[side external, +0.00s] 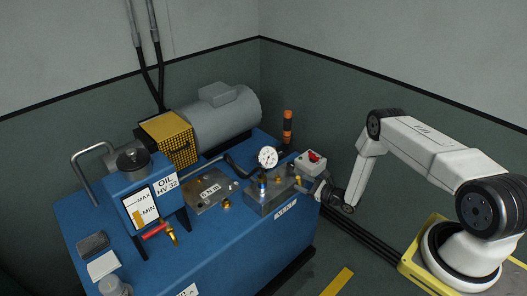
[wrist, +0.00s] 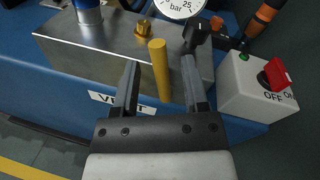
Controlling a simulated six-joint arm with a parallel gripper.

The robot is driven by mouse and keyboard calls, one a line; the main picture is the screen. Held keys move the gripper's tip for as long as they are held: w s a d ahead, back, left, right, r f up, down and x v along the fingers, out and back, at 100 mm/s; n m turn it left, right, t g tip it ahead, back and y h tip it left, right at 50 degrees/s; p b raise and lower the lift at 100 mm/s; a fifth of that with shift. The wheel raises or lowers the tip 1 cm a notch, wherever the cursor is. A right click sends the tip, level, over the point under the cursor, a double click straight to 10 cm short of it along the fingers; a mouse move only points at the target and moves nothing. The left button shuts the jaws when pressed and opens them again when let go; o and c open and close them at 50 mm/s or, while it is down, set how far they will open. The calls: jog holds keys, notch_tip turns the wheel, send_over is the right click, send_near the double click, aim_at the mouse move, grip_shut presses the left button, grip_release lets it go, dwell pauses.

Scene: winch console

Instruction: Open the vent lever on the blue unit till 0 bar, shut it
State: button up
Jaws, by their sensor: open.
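The blue unit (side external: 250,215) carries a steel block (side external: 262,203) with a pressure gauge (side external: 267,157) on it. A yellow lever (wrist: 159,70) stands at the block's front, above a partly hidden label that looks like VENT (wrist: 103,97); it shows small in the side view (side external: 298,181). My gripper (wrist: 160,68) is open, with one finger on each side of the yellow lever and gaps visible between. In the side view my gripper (side external: 314,187) reaches the block from the right. The gauge is cut off in the wrist view (wrist: 180,6) and its reading is too small to tell.
A grey switch box (wrist: 255,92) with a red OFF/ON knob (wrist: 274,75) stands close right of my gripper. An orange-handled part (side external: 287,124) rises behind. A red-handled tap (side external: 155,231) is under the oil tank (side external: 140,180). Floor is clear in front.

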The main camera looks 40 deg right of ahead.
jog(key=v, duration=0.7)
jog(key=shift+s, duration=0.2)
jog(key=w+a+r+n+g+h, duration=0.2)
jog(key=w+r+n+g, duration=0.1)
jog(key=r+n, duration=0.5)
jog(key=w+a+r+n+g+h, duration=0.1)
jog(key=w+a+r+n+g, duration=0.1)
jog(key=w+r+n+g, duration=0.35)
jog(key=s+a+r+n+g, duration=0.2)
jog(key=s+a+r+n, duration=0.5)
jog(key=s, duration=0.3)
jog(key=s+a+r+n+g, duration=0.3)
jog(key=s+a+r+n, duration=0.4)
jog(key=s+n, duration=0.3)
jog(key=shift+s+g, duration=0.35)
jog(key=shift+s, duration=0.1)
jog(key=shift+r, duration=0.1)
